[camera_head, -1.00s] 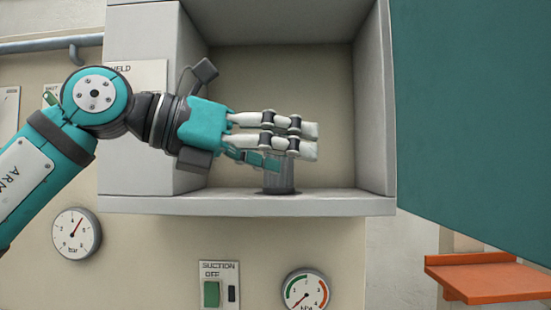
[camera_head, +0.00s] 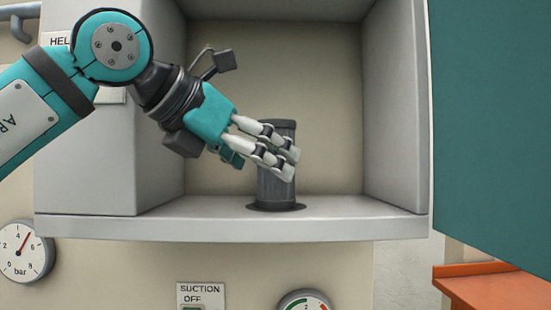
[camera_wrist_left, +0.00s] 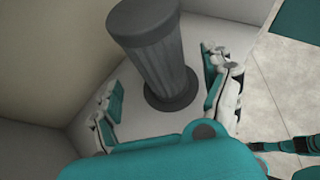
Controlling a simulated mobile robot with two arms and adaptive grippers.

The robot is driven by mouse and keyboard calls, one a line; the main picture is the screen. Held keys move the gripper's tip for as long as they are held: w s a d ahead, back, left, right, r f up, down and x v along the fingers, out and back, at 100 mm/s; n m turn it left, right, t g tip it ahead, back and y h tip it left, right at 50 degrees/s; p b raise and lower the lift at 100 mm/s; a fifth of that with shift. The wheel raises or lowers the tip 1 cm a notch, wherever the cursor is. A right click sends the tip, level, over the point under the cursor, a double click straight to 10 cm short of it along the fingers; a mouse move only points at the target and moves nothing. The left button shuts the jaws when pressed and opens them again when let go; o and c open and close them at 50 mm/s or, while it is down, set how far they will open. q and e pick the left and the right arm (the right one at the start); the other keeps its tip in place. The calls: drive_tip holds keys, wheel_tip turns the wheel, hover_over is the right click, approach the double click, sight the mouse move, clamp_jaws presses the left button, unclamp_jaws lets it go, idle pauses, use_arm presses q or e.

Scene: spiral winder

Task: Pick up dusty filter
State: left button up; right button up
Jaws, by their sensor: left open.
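The dusty filter (camera_head: 276,190) is a dark grey ribbed cylinder with a smooth cap. It stands upright on a dark round base on the floor of a grey open compartment. My left gripper (camera_head: 285,165) reaches in from the left and hides part of the filter's middle in the head view. In the left wrist view the filter (camera_wrist_left: 160,55) rises between and beyond the spread fingers of my left gripper (camera_wrist_left: 165,95). The fingers are open, and I see no clear grip on it. My right gripper is not in view.
The compartment has side walls and a front ledge (camera_head: 240,228). A large teal panel (camera_head: 490,130) stands at the right, above an orange shelf (camera_head: 490,285). Below the ledge are a suction label (camera_head: 200,293) and gauges (camera_head: 25,250). The compartment's right side is clear.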

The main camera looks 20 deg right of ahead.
use_arm(q)
drive_tip(key=p+x, duration=0.2)
drive_tip(key=x, duration=0.1)
drive_tip(key=shift+s+d, duration=0.1)
drive_tip(key=shift+d, duration=0.1)
drive_tip(key=shift+d+f, duration=0.15)
drive_tip(key=shift+d, duration=0.15)
drive_tip(key=shift+w+d+f, duration=0.1)
drive_tip(key=shift+w+f, duration=0.05)
drive_tip(key=shift+w, duration=0.15)
drive_tip(key=shift+c, duration=0.2)
drive_tip(key=shift+s, duration=0.1)
drive_tip(key=shift+c, duration=2.3)
drive_tip(key=c, duration=0.9)
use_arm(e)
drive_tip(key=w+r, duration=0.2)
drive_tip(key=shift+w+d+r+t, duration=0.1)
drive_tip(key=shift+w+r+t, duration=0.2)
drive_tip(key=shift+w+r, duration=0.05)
